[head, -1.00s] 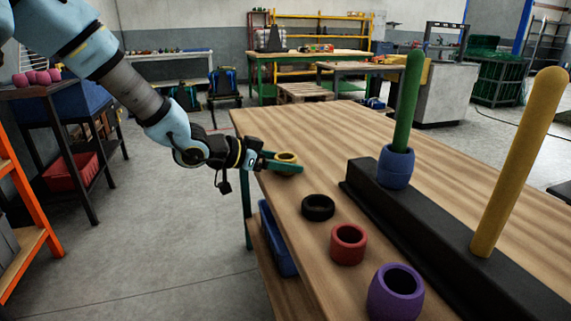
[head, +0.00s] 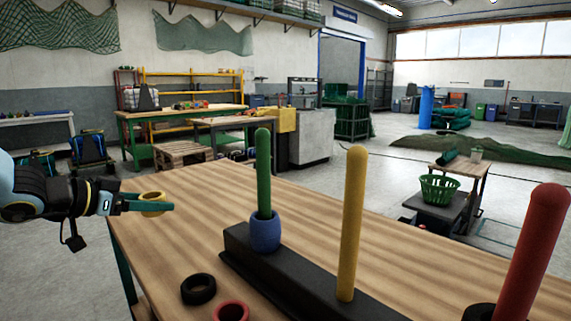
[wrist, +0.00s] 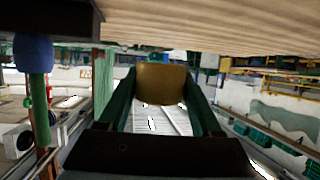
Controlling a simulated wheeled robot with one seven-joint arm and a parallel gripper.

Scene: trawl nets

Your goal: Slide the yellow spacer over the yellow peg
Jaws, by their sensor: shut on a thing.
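The yellow spacer (head: 152,197) is a short ring held between the green fingers of my gripper (head: 150,205), at the left edge of the table in the head view. The wrist view also shows the spacer (wrist: 161,83) between both fingers. The yellow peg (head: 352,225) stands upright and bare on the black base (head: 278,270), well to the right of my gripper. Its lower end meets the base.
The green peg (head: 263,165) carries a blue spacer (head: 265,232) and stands between my gripper and the yellow peg. A red peg (head: 526,255) is at right. A black ring (head: 198,289) and a red ring (head: 231,311) lie on the table (head: 195,225) in front.

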